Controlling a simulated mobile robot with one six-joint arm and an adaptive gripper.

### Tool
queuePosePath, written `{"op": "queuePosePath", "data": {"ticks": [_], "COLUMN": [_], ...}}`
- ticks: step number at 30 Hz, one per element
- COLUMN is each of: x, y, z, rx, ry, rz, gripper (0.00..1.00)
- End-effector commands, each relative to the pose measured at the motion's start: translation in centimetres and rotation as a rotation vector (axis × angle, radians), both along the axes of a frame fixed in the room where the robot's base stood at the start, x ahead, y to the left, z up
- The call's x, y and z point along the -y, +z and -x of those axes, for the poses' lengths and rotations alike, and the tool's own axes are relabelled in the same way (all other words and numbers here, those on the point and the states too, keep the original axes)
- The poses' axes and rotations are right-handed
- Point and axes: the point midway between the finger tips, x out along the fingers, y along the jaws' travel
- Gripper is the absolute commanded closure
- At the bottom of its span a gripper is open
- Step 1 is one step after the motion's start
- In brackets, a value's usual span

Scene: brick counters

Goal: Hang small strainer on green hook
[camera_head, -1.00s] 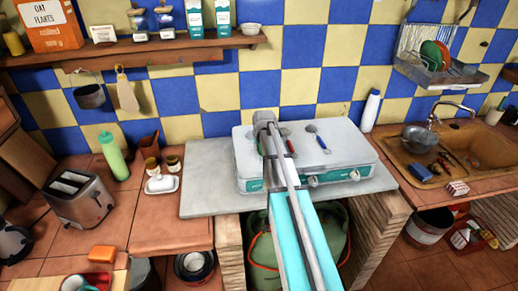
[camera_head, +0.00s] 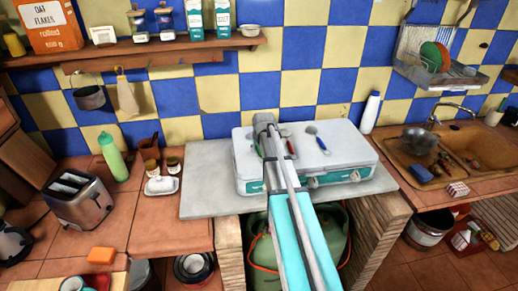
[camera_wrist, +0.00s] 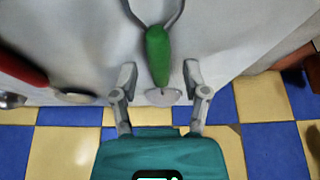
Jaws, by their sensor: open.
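In the wrist view a green-handled utensil (camera_wrist: 158,55) lies over a pale grey surface. Thin wires fork from one end of its handle, and a small pale disc sits at the other. I cannot tell whether it is the small strainer. My gripper (camera_wrist: 159,74) is open, with one finger on each side of this utensil's disc end. Finger contact is not visible. I cannot identify a green hook.
A blue-handled utensil (camera_head: 322,143) lies on the white stove (camera_head: 345,163). A white bottle (camera_head: 370,112) stands behind it on the right. The grey slab (camera_head: 205,180) left of the stove is clear.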

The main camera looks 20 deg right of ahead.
Motion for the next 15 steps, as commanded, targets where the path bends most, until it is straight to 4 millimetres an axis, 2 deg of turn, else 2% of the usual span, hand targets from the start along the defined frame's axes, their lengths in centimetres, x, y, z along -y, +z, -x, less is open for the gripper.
{"op": "queuePosePath", "data": {"ticks": [8, 15], "x": [-0.1, -0.2], "y": [0.9, 2.6], "z": [0.3, 1.0], "rx": [0.000, 0.000], "ry": [0.000, 0.000], "rz": [0.000, 0.000], "gripper": [0.41, 0.41]}}
